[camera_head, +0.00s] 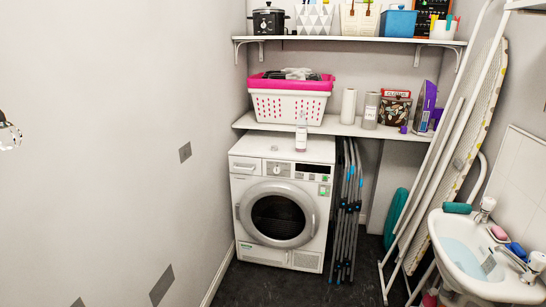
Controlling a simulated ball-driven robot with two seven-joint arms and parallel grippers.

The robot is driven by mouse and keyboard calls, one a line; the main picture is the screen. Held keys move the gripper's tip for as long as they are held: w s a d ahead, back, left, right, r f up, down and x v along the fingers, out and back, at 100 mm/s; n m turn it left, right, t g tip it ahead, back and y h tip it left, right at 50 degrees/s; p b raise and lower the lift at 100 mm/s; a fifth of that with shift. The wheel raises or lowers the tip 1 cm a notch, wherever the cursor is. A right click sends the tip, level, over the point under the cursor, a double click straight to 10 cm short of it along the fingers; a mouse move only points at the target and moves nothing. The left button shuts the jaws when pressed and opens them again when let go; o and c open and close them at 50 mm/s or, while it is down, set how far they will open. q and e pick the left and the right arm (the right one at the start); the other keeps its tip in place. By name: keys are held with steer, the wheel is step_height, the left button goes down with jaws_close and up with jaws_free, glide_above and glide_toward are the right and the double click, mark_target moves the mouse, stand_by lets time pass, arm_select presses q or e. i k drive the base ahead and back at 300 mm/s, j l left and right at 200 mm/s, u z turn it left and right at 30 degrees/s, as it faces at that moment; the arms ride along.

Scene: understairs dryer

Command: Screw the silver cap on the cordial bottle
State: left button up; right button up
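Neither of my grippers is in view.
A lower shelf (262,122) above the dryer holds a pink-rimmed white basket (290,102), a white roll (348,105), a grey canister (371,110) and boxes. Folded grey racks (346,215) and a leaning ironing board (478,115) stand right. A sink (450,270) is front right.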

mark_target(301, 125)
steer(key=i+l, duration=0.2)
steer(key=i, duration=0.15)
steer(key=i+l+u, duration=0.1)
steer(key=i, duration=0.3)
steer(key=i+j, duration=0.15)
steer(key=i, duration=0.35)
steer(key=i+j, duration=0.2)
steer(key=i, duration=0.35)
steer(key=i+j, duration=0.15)
steer(key=i, duration=0.35)
steer(key=i+j, duration=0.15)
steer(key=i, duration=0.35)
steer(key=j+u, duration=0.05)
